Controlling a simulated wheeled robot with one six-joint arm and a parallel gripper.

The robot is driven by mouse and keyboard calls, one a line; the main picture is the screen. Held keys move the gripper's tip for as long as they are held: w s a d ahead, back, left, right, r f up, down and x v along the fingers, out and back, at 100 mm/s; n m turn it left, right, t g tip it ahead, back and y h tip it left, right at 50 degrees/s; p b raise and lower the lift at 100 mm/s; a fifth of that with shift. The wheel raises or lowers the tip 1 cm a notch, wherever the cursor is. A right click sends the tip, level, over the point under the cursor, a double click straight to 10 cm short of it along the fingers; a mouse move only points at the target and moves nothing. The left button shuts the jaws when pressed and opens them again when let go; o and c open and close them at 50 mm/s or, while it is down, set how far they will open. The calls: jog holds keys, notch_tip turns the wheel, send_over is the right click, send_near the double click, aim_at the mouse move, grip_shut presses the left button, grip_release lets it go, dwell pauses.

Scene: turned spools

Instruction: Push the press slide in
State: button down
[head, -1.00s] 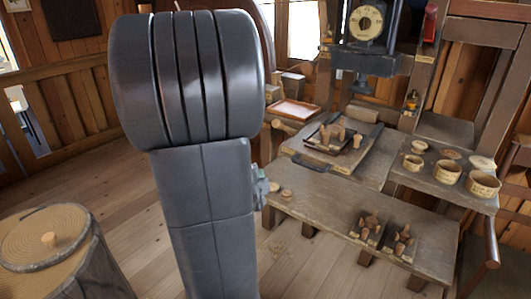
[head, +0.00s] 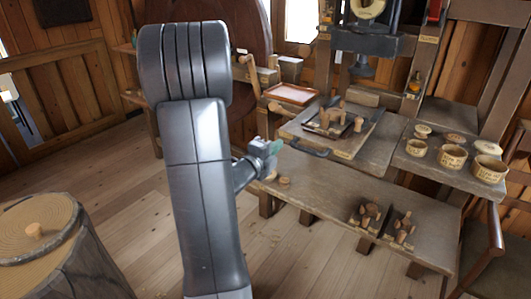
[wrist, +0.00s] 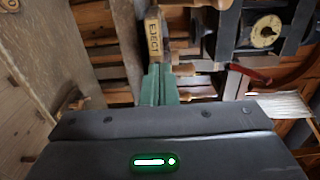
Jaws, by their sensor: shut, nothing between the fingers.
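The press slide (head: 350,150) is a flat board on the bench, drawn out in front of the dark press (head: 372,46). It carries a dark tray with several wooden turned pieces (head: 336,118). A dark bar handle (head: 308,149) is on its front left edge. My gripper (head: 276,147) is to the left of the handle, apart from it in the picture, above the bench's left end. In the wrist view its green fingers (wrist: 159,84) are together with nothing between them. Beyond them is a wooden piece marked EJECT (wrist: 153,36).
The long bench (head: 330,190) holds two small dark racks of wooden pegs (head: 366,214) at its front. Round labelled boxes (head: 452,158) stand on the right side shelf. A reddish tray (head: 290,94) is behind the slide.

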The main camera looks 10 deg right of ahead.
send_near(306, 123)
jog(key=shift+w+a+f+p, duration=0.25)
jog(key=shift+a+f+p, duration=0.15)
jog(key=shift+a+f, duration=0.25)
jog(key=b+x, duration=0.3)
jog(key=x, duration=1)
jog(key=shift+w+d+b, duration=0.25)
jog(key=shift+w+b, duration=0.05)
jog(key=shift+b, duration=0.05)
jog(key=shift+s+f, duration=0.1)
